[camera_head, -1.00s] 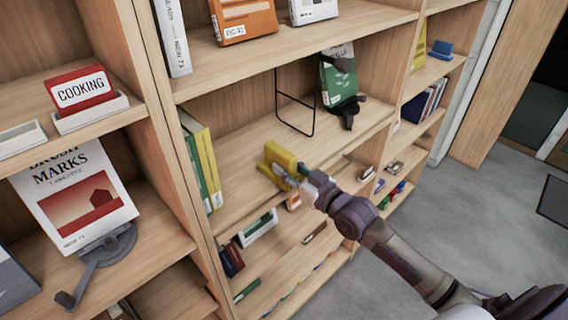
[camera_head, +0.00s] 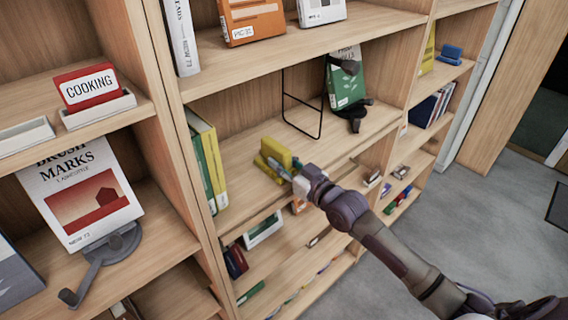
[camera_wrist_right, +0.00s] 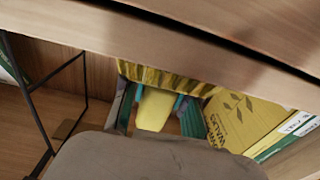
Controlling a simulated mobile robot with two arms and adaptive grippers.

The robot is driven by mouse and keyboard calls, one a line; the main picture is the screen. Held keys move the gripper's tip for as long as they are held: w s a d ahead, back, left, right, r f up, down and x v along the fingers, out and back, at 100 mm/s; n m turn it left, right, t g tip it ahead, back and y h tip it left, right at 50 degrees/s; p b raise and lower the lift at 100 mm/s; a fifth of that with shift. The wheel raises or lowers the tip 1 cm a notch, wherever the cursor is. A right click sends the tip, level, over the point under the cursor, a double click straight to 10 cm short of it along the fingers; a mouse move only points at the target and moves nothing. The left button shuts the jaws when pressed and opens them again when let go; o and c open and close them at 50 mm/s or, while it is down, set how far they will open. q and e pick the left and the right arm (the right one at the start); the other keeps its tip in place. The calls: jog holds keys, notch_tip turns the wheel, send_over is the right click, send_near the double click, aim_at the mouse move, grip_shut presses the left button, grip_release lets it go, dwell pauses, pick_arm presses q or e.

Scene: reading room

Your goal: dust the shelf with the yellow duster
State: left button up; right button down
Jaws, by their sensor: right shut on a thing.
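The yellow duster (camera_head: 275,155) is at the middle shelf (camera_head: 240,148), near its front edge. My right gripper (camera_head: 291,172) reaches in from the right and is shut on the duster. In the right wrist view, the duster (camera_wrist_right: 155,108) sits between the fingers of my right gripper (camera_wrist_right: 155,115), with its wider yellow part (camera_wrist_right: 165,78) beyond them. Whether the duster touches the shelf board cannot be told for sure. My left gripper is not in view.
Yellow and green books (camera_head: 208,165) stand at the shelf's left end. A black wire bookend (camera_head: 303,105) and a green book on a dark stand (camera_head: 347,85) are to the right. A red COOKING sign (camera_head: 88,88) is on the left bay.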

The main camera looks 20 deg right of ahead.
jog(key=shift+f, duration=0.55)
jog(key=shift+b+x, duration=0.5)
jog(key=shift+x, duration=1.2)
jog(key=shift+d+r, duration=0.1)
jog(key=shift+r, duration=0.25)
jog(key=shift+r, duration=0.1)
